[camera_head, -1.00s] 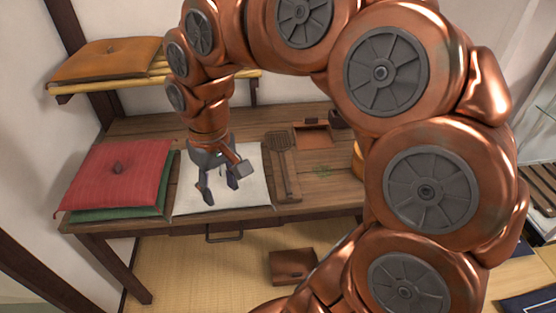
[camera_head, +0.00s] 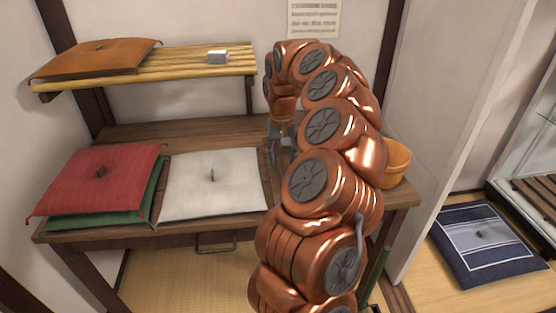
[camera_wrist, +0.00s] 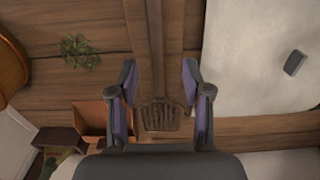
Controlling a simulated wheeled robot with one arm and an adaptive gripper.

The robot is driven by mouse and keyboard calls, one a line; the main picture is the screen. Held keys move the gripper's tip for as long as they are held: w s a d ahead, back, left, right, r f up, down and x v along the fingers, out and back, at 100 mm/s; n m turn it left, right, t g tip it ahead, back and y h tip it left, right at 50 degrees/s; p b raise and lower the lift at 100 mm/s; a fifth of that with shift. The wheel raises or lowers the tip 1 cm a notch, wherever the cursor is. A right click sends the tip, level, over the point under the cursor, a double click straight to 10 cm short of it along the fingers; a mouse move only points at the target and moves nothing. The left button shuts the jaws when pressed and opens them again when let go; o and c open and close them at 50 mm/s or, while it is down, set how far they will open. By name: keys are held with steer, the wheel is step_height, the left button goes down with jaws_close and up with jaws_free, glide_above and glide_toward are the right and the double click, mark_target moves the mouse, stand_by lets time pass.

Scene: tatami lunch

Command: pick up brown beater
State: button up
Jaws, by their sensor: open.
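The brown beater (camera_wrist: 160,116) lies on the wooden table in the wrist view. Its slatted head is between my fingers in the picture, and its thin handle runs up to the top edge. In the head view my arm hides it. My gripper (camera_wrist: 158,72) is open, with one finger on each side of the beater in the wrist view. I cannot tell how high the fingers are above it. In the head view my gripper (camera_head: 281,152) is over the table, just right of the white cushion (camera_head: 213,185).
A reddish box (camera_wrist: 92,118) and a green sprig (camera_wrist: 80,50) lie left of the beater in the wrist view. A red cushion (camera_head: 105,185) lies on a green one at the table's left. An orange tub (camera_head: 393,165) stands at the right. A slatted shelf (camera_head: 190,65) is above.

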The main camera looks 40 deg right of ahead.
mark_target(283, 176)
steer(key=shift+s+d+f, duration=0.1)
steer(key=shift+s+f, duration=0.05)
steer(key=shift+f, duration=1.55)
steer(key=shift+s+f, duration=0.15)
steer(key=shift+f, duration=1.5)
steer(key=shift+c, duration=0.2)
jaws_close()
